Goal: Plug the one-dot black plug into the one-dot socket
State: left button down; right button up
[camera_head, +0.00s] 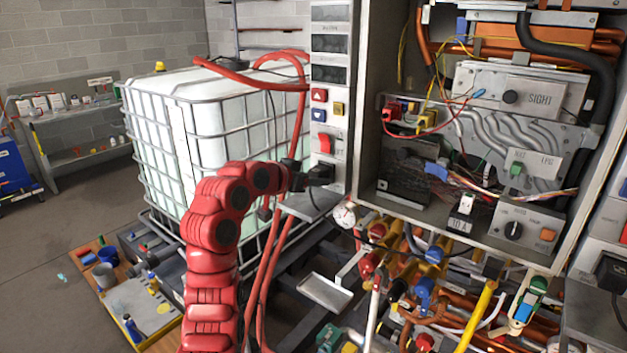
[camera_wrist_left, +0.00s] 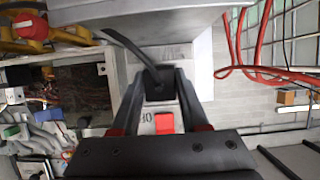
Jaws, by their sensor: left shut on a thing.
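The black plug (camera_head: 320,174) is between the fingers of my left gripper (camera_head: 298,177), at the lower part of the pale control column (camera_head: 340,190). In the left wrist view, my left gripper (camera_wrist_left: 158,82) is shut on the sides of the plug (camera_wrist_left: 158,88), and its dark cable leads up and left. The plug is against or very close to the column's face; I cannot tell whether it is seated. The socket behind it is hidden, and no dot marks are readable. My right gripper is not in view.
The open heater cabinet (camera_head: 364,100) stands right of the column, with pipes and valves (camera_head: 420,270) below. A caged white tank (camera_head: 190,130) and red hoses (camera_head: 270,270) are behind my left arm. Another black plug (camera_head: 611,270) shows at the right edge.

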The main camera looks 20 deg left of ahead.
pick_arm(q)
jog(key=shift+w+d, duration=0.2)
jog(key=shift+w, duration=0.3)
jog(key=shift+c, duration=1.7)
grip_release()
jog(key=shift+s+b, duration=0.1)
jog(key=shift+b, duration=0.2)
jog(key=shift+s+a+r, duration=0.15)
jog(key=shift+s, duration=0.15)
jog(key=b+v, duration=0.5)
jog(key=v, duration=1.1)
jog(key=shift+s, duration=0.25)
jog(key=shift+r, duration=0.15)
